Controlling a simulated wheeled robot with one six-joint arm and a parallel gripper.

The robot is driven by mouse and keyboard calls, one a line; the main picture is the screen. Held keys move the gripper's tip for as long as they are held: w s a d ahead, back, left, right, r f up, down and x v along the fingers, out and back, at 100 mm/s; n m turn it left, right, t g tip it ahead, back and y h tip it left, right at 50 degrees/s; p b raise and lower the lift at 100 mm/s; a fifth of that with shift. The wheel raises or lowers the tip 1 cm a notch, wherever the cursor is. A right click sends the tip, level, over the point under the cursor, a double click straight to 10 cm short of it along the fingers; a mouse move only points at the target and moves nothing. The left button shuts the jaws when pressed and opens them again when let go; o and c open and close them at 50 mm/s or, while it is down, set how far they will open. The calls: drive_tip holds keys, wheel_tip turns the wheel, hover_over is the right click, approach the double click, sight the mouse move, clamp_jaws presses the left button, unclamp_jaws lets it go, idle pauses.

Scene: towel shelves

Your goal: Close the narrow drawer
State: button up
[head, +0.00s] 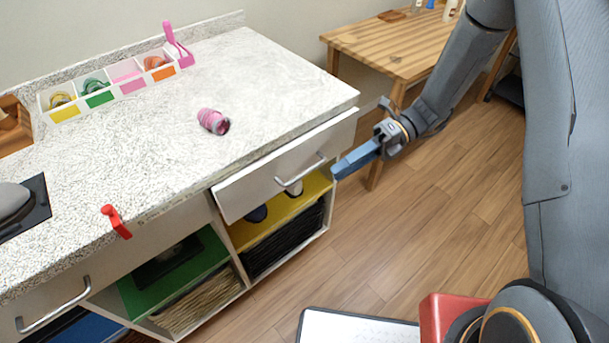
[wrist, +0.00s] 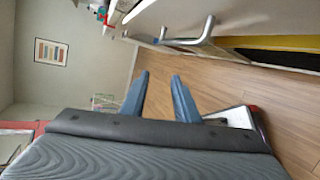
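The narrow drawer (head: 245,188) is under the right end of the speckled counter. Its white front stands out from the cabinet, so it is partly open. Its metal bar handle (head: 302,174) faces the room. My gripper (head: 336,174) is just to the right of the handle in the head view, with blue fingers pointing towards the drawer and apart from it. In the wrist view the fingers of my gripper (wrist: 159,76) are spread with nothing between them. The handle (wrist: 190,38) and drawer front (wrist: 172,14) show above the fingertips there.
Open shelves with a yellow board (head: 250,230) and a green board (head: 170,278) lie below. A wider drawer's handle (head: 55,308) is at lower left. On the counter (head: 270,90) are a pink roll (head: 213,121) and a red clip (head: 116,221). A wooden table (head: 390,45) stands behind. Floor beside the drawer is clear.

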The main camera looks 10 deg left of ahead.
sight(310, 171)
drive_tip(key=w+a+f+m+y, duration=0.3)
drive_tip(key=w+f+m+y, duration=0.1)
drive_tip(key=m, duration=0.2)
drive_tip(key=shift+r+p+x, duration=0.2)
drive_tip(key=shift+p+x, duration=0.75)
drive_tip(key=shift+x, duration=3)
drive_tip(key=shift+s, duration=0.15)
clamp_jaws()
